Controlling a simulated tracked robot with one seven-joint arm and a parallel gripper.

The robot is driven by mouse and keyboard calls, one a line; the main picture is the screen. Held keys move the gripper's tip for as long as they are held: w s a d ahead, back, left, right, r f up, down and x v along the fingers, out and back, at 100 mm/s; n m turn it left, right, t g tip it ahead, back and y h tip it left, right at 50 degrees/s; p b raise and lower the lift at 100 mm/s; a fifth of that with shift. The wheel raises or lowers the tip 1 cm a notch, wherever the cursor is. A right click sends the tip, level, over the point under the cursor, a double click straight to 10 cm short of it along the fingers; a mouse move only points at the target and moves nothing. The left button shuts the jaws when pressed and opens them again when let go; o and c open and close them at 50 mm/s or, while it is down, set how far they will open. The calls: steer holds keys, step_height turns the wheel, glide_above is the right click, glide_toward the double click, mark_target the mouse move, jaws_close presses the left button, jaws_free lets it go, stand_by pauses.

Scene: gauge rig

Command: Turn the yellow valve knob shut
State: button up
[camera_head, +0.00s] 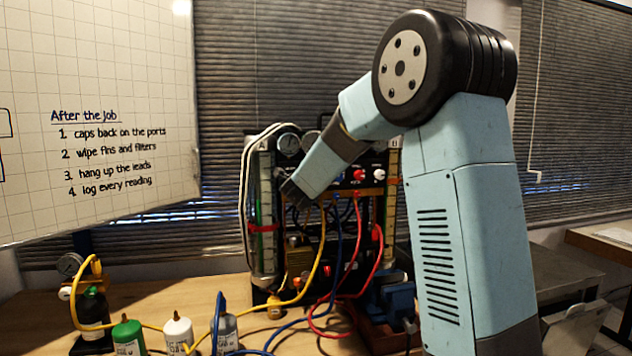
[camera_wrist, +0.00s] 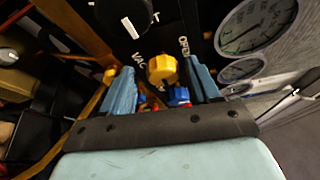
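The yellow valve knob (camera_wrist: 162,69) shows in the wrist view on a black panel, with white lettering on both sides of it, one word reading "OPEN". My gripper (camera_wrist: 160,75) is open, its two blue fingers pointing at the panel. The knob appears between the fingertips with a gap on each side; I cannot tell whether the tips reach around it. In the head view my gripper (camera_head: 289,193) is at the upper left of the rig, and my arm hides the yellow knob there.
A blue knob (camera_wrist: 179,96) sits close by the yellow one, between my fingers in the picture. A large black knob (camera_wrist: 124,16) and round gauges (camera_wrist: 257,24) flank it. Yellow, blue and red leads (camera_head: 322,245) hang below. Several bottles (camera_head: 179,331) stand on the bench.

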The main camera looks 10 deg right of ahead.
steer(key=f+v, duration=0.1)
steer(key=v, duration=1.2)
steer(key=shift+s+a+r, duration=0.25)
steer(key=shift+s+r, duration=0.1)
steer(key=shift+r, duration=0.15)
